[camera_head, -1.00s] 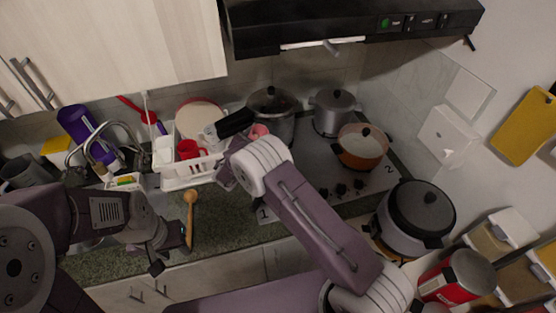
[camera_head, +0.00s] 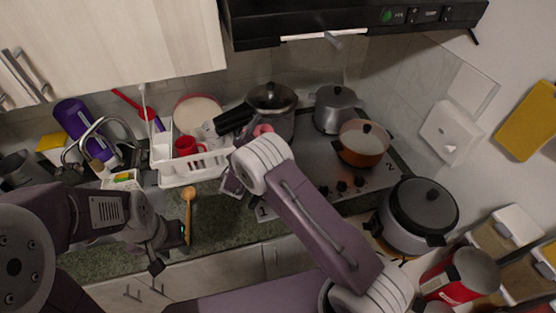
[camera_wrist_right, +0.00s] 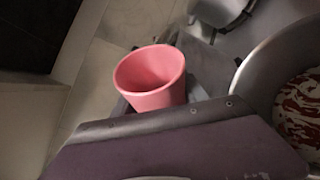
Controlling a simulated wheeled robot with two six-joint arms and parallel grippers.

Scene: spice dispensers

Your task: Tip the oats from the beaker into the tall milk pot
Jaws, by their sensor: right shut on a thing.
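The pink beaker (camera_wrist_right: 150,75) is in the right wrist view, its mouth facing up and towards the camera; no oats show inside. My right gripper (camera_wrist_right: 185,90) is shut on it. In the head view only a bit of pink beaker (camera_head: 263,130) shows past my wrist, which hides most of the gripper. A tall silver pot (camera_head: 276,123) with a dark top and knob stands just behind it. In the right wrist view an open silver pot rim (camera_wrist_right: 245,85) is to the right, with red and white inside; I cannot tell which pot it is. My left gripper (camera_head: 170,247) is open and empty above the counter's front.
A lidded grey pot (camera_head: 334,118) and an orange pan (camera_head: 361,155) stand on the hob. A white dish rack (camera_head: 190,178) with a red mug (camera_head: 187,146) is left of my right wrist. A wooden spoon (camera_head: 188,210) lies on the counter. A large cooker (camera_head: 418,232) stands right.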

